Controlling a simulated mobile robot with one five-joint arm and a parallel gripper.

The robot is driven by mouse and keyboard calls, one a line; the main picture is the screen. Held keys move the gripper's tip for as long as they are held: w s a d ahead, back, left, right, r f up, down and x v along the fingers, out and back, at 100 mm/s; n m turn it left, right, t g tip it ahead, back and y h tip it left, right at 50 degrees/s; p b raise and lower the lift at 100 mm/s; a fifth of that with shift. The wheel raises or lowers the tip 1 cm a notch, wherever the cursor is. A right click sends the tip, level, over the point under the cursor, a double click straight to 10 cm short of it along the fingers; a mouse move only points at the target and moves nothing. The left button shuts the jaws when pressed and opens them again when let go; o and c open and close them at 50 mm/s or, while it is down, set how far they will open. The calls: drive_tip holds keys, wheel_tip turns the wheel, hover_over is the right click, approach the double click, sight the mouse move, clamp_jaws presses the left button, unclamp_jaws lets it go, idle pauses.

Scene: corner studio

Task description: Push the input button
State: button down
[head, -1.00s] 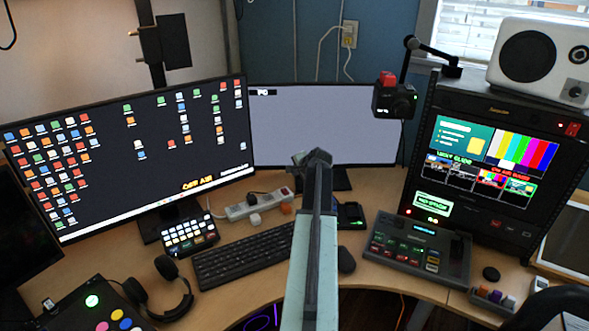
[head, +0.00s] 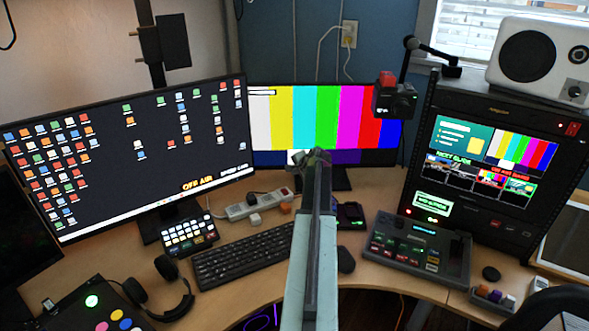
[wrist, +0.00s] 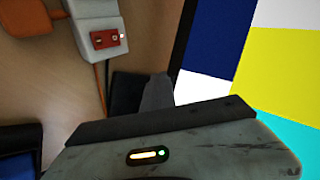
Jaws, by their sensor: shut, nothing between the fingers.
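The centre monitor (head: 340,115) stands at the back of the desk and shows colour bars with a small label at its top left. Its screen also shows at the right of the wrist view (wrist: 280,60), with its dark bezel beside it. I cannot make out the input button; the lower bezel is partly hidden behind my arm. My gripper (head: 318,156) is shut and empty, in front of the lower edge of this monitor. In the wrist view its fingertips (wrist: 158,88) are close to the bezel; I cannot tell whether they touch it.
A white power strip (head: 252,206) lies left of my arm, near the keyboard (head: 240,263). A large monitor (head: 130,160) stands at the left. A switcher panel (head: 415,250) and a rack (head: 480,225) are at the right.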

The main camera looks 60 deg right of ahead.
drive_tip(key=shift+s+a, duration=0.3)
drive_tip(key=shift+a, duration=0.15)
drive_tip(key=shift+a, duration=0.1)
drive_tip(key=s+a, duration=0.2)
drive_tip(key=a, duration=0.1)
drive_tip(key=s+a, duration=0.1)
drive_tip(key=shift+s+a, duration=0.25)
drive_tip(key=shift+a, duration=0.15)
idle(0.6)
